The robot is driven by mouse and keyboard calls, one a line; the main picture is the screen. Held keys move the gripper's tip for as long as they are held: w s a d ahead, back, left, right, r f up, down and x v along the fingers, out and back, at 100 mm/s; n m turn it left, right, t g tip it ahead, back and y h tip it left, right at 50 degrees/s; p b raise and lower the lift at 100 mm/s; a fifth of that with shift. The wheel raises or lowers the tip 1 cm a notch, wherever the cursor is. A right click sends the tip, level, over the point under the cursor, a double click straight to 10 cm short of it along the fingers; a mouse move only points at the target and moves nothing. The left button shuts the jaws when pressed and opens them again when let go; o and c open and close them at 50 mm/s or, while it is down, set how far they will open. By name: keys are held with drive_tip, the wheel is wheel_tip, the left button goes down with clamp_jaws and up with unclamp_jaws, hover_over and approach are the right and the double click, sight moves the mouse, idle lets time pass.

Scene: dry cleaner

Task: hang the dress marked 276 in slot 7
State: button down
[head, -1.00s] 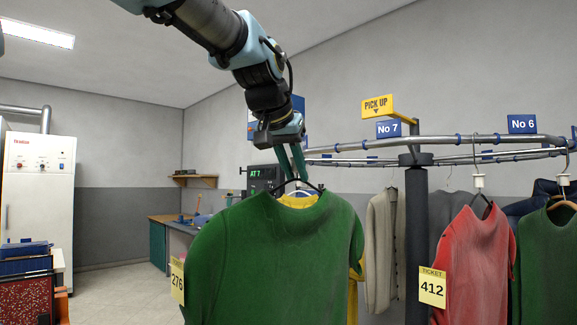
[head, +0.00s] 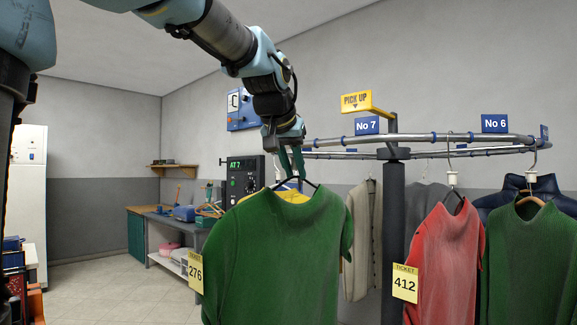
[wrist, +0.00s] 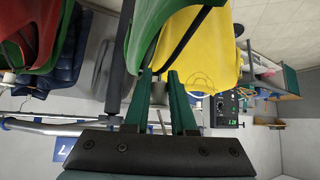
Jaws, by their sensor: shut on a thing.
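The green dress with yellow ticket 276 (head: 196,270) hangs from a dark hanger in the middle of the head view (head: 280,250). My gripper (head: 291,170) is shut on the hanger's top, above the dress's neck. In the wrist view, my gripper (wrist: 158,76) has the green dress (wrist: 148,38) just beyond its fingers; the hook itself is hard to make out. The No 7 sign (head: 366,126) stands on the rail (head: 430,139), right of and above my gripper. The dress appears left of the post, apart from the rail.
A red garment (head: 448,260) with ticket 412 and a green one (head: 525,260) hang at right. A yellow garment (wrist: 205,45) is behind the held dress. A control box (head: 242,178) reads AT 7.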

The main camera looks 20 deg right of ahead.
drive_tip(key=shift+w+d+p, duration=0.5)
drive_tip(key=shift+w+d, duration=0.25)
drive_tip(key=shift+d, duration=0.6)
drive_tip(key=shift+w+d+p, duration=0.55)
drive_tip(key=shift+w+d, duration=0.15)
drive_tip(key=shift+d, duration=0.6)
drive_tip(key=shift+w+d+p, duration=0.5)
drive_tip(key=shift+w+d, duration=0.25)
drive_tip(key=shift+d, duration=0.6)
drive_tip(key=shift+d+r, duration=0.1)
drive_tip(key=shift+w+d+p, duration=0.15)
drive_tip(key=shift+d+p, duration=0.15)
drive_tip(key=shift+p, duration=0.05)
drive_tip(key=shift+w+d, duration=0.15)
drive_tip(key=shift+d, duration=0.1)
drive_tip(key=shift+d, duration=0.1)
drive_tip(key=shift+w+d+p, duration=0.45)
drive_tip(key=shift+d+p, duration=0.1)
drive_tip(key=shift+d, duration=0.3)
drive_tip(key=shift+w+d+p, duration=0.5)
drive_tip(key=shift+d, duration=0.35)
drive_tip(key=shift+w+d+p, duration=0.45)
drive_tip(key=shift+d+p, duration=0.1)
drive_tip(key=shift+d, duration=0.3)
drive_tip(key=shift+f+b, duration=1.4)
drive_tip(key=shift+f, duration=0.25)
